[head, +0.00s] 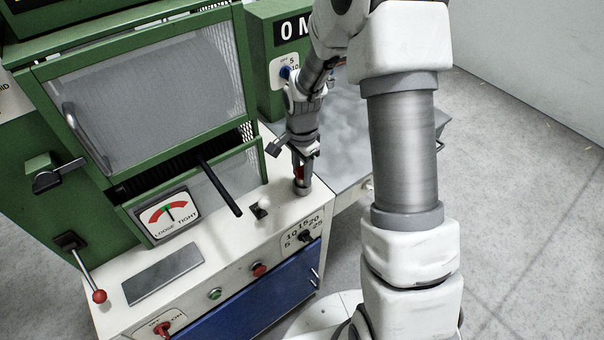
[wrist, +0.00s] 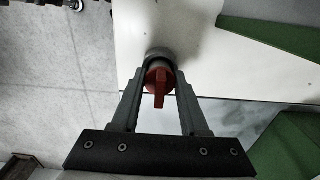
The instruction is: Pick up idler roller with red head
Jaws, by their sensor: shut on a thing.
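The idler roller with a red head (head: 302,187) stands upright on the white machine top, near its right back corner. Its red head, with a raised ridge, shows between my fingers in the wrist view (wrist: 159,84), and a grey round part shows just past it. My gripper (head: 300,166) points down over the roller from above. In the wrist view my gripper (wrist: 160,78) has one finger on each side of the red head and is shut on it. The fingers hide part of the roller in the head view.
A black bar (head: 220,187) sticks out from the green machine (head: 130,90) left of my gripper. A white ball-topped lever (head: 263,203) stands close by on the left. A grey metal table (head: 345,150) is behind on the right. Knobs and buttons line the front panel.

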